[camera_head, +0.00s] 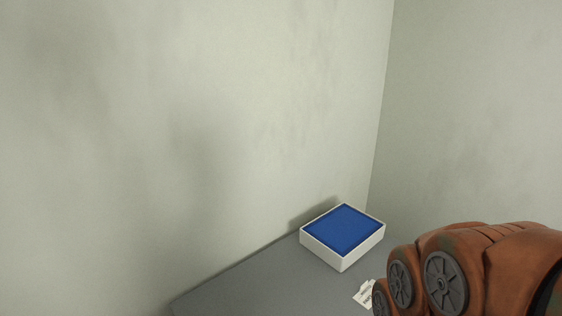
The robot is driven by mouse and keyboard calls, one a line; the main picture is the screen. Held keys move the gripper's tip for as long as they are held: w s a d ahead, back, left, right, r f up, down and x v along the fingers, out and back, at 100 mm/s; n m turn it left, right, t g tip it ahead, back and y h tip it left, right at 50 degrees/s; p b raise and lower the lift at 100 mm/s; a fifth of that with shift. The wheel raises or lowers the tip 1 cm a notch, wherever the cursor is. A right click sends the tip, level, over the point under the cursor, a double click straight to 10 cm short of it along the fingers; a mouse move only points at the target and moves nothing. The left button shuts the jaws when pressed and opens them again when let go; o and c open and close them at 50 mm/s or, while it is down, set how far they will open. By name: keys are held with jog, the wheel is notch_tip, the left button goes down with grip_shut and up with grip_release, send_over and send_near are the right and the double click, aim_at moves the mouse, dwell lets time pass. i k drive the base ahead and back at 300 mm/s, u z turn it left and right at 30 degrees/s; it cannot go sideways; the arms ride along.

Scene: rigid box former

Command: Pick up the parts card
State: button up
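A small white card (363,293) with faint dark marks lies on the grey table top near the bottom of the head view, partly hidden behind my orange arm. It may be the parts card, but its print is too small to read. My arm fills the lower right corner. My gripper is not visible, so its place relative to the card cannot be seen.
A white box with a blue top (343,231) sits on the grey table (260,285), behind the card and close to the wall. Pale walls (200,120) meet in a corner behind the table. The table's left part is clear.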

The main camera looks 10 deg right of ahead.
aim_at(364, 296)
jog(key=u, duration=2.05)
jog(key=k, duration=0.9)
jog(key=z, duration=0.75)
jog(key=i, duration=0.5)
jog(key=z, duration=0.1)
